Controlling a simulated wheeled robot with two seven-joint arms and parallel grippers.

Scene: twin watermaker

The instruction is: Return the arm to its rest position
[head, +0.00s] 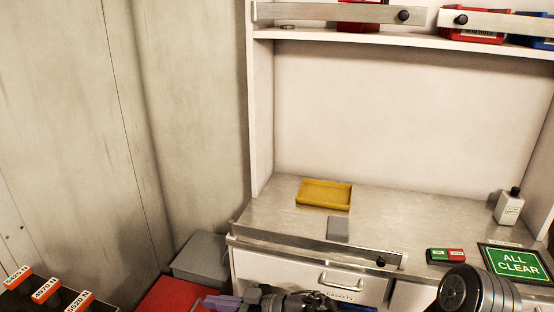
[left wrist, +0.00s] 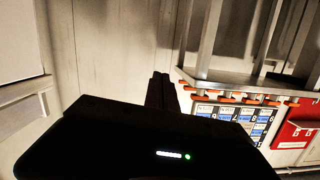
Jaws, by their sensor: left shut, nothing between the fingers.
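My left gripper (head: 222,301) shows at the bottom edge of the head view, in front of the bench and low beside the red box. Its fingers are together with nothing between them. In the left wrist view the dark closed fingers (left wrist: 160,92) stick up beyond the black gripper body and touch nothing that I can see. A dark round link of my own arm shows at the bottom right of the head view. My right gripper is not seen.
A metal bench (head: 285,215) holds a yellow tray (head: 324,194), a white bottle (head: 509,207), a green-and-red block (head: 445,255) and an ALL CLEAR sign (head: 518,264). A grey box (head: 203,257) and red box (head: 172,296) stand left of it. Labelled weights (head: 45,290) sit lower left.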

